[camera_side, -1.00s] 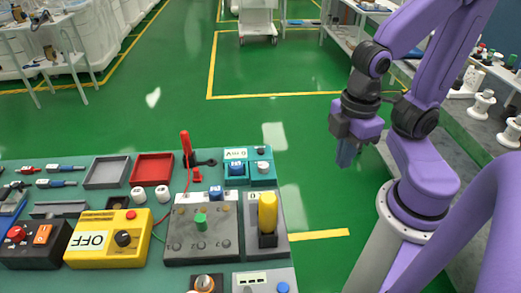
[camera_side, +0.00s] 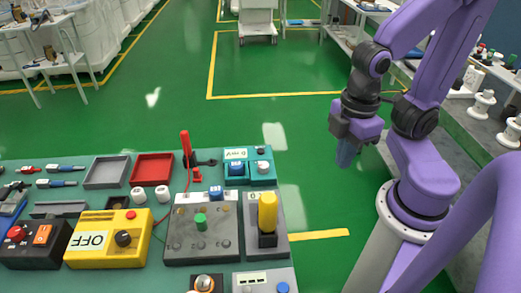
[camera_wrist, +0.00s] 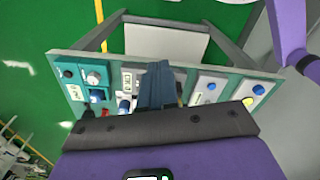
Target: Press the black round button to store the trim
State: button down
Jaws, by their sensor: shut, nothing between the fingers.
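A small black round button (camera_side: 261,151) sits at the top right of a teal box (camera_side: 262,181) at the far right corner of the bench. The box also has a white display (camera_side: 236,154), a blue button (camera_side: 236,168) and a grey knob (camera_side: 263,166). The black button also shows in the wrist view (camera_wrist: 68,74), at the left end of the panel. My gripper (camera_side: 345,160) is shut and empty. It hangs over the green floor, right of the bench and well apart from the button. Its blue fingers (camera_wrist: 157,82) hide the middle of the panel in the wrist view.
A grey box with an upright yellow handle (camera_side: 267,212) stands just in front of the teal box. A red lever (camera_side: 186,143) stands to its left. A yellow box (camera_side: 108,252) with a dark knob lies further left. The floor between bench and gripper is clear.

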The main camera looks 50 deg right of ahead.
dwell(0.5)
jog(key=m+g, duration=0.1)
jog(key=m, duration=0.1)
jog(key=m+t+y, duration=0.6)
jog(key=m+y, duration=0.1)
jog(key=m, duration=1.9)
send_over(264, 150)
notch_tip(264, 150, down, 5)
jog(key=shift+f, duration=0.1)
jog(key=shift+f, duration=4.35)
jog(key=shift+f, duration=0.15)
